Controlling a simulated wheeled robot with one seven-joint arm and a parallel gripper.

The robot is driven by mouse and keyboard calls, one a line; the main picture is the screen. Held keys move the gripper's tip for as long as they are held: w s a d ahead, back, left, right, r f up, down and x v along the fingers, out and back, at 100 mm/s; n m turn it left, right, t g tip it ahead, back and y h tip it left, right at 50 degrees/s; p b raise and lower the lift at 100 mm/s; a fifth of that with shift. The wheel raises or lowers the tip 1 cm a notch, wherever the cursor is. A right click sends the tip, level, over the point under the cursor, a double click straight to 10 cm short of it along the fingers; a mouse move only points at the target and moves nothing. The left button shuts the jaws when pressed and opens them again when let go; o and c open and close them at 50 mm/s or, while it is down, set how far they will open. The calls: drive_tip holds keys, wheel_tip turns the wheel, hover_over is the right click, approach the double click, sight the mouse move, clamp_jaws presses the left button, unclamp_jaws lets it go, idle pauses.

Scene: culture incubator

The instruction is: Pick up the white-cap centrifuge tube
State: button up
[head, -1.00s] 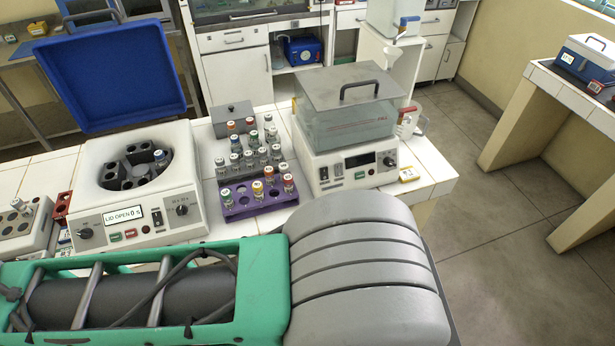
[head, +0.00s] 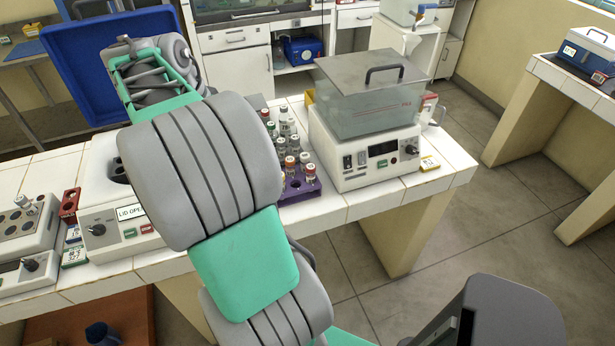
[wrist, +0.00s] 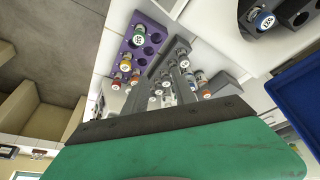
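Several white-cap tubes (wrist: 157,88) stand in a grey rack in the middle of the wrist view. In the head view, tubes of this group (head: 292,142) show just right of my arm, which hides part of the rack. Tubes with red, orange and green caps stand near them, some in a purple rack (wrist: 155,28). My gripper (wrist: 166,80) reaches over the grey rack in the wrist view. Its dark fingers blend with the rack, so their opening is unclear. No tube is clearly held. In the head view my arm hides the gripper.
A water bath (head: 368,150) with a clear tank stands right of the racks. Floor is free at the right.

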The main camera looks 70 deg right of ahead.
drive_tip(key=s+d+f+m+g+b, duration=0.1)
drive_tip(key=s+d+f+m, duration=0.1)
drive_tip(key=d+m, duration=0.15)
drive_tip(key=s+d+f+m+g, duration=0.1)
drive_tip(key=s+d+f+m, duration=0.15)
drive_tip(key=d, duration=0.25)
drive_tip(key=m+g+y+b, duration=0.1)
drive_tip(key=m+y, duration=0.1)
drive_tip(key=m, duration=0.2)
approach(305, 155)
wheel_tip(305, 155, down, 2)
drive_tip(key=shift+a+f, duration=0.15)
drive_tip(key=shift+f, duration=0.05)
drive_tip(key=shift+m, duration=0.6)
drive_tip(key=x, duration=0.2)
drive_tip(key=b+x, duration=0.1)
drive_tip(key=x, duration=0.2)
drive_tip(key=b+x, duration=0.1)
drive_tip(key=x, duration=0.1)
drive_tip(key=shift+s+d, duration=0.35)
drive_tip(key=shift+s, duration=0.05)
drive_tip(key=shift+s+d+f, duration=0.1)
drive_tip(key=shift+f, duration=0.3)
drive_tip(key=shift+c, duration=0.3)
clamp_jaws()
